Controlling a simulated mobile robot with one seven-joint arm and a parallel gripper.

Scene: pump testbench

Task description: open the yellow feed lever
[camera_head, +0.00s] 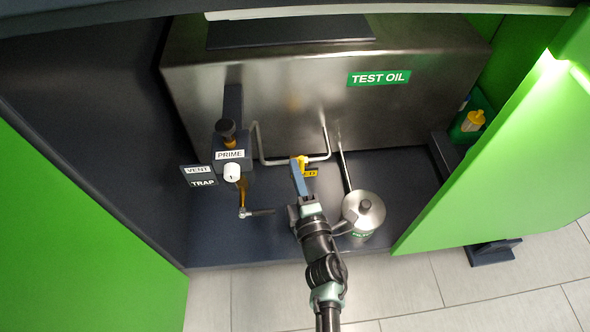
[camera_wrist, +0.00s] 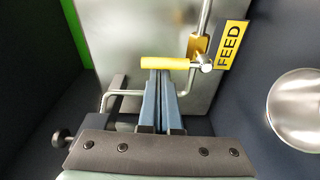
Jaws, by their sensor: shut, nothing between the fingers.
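The yellow feed lever (camera_wrist: 166,63) lies crosswise in the wrist view, joined at its right end to a metal pivot on a pipe. A yellow FEED tag (camera_wrist: 231,45) hangs beside that pivot. My gripper (camera_wrist: 160,74) is shut, its blue fingers together and empty. The fingertips are at the lever's lower edge in the picture; I cannot tell whether they touch it. In the head view the lever (camera_head: 303,160) is partly hidden behind my gripper (camera_head: 295,163), and only part of the tag (camera_head: 311,174) shows.
A metal TEST OIL tank (camera_head: 270,100) stands behind the lever. A round metal canister (camera_head: 365,211) stands close to the right of my arm. The PRIME block (camera_head: 229,155), with VENT and TRAP labels, is to the left. Green panels flank the bay.

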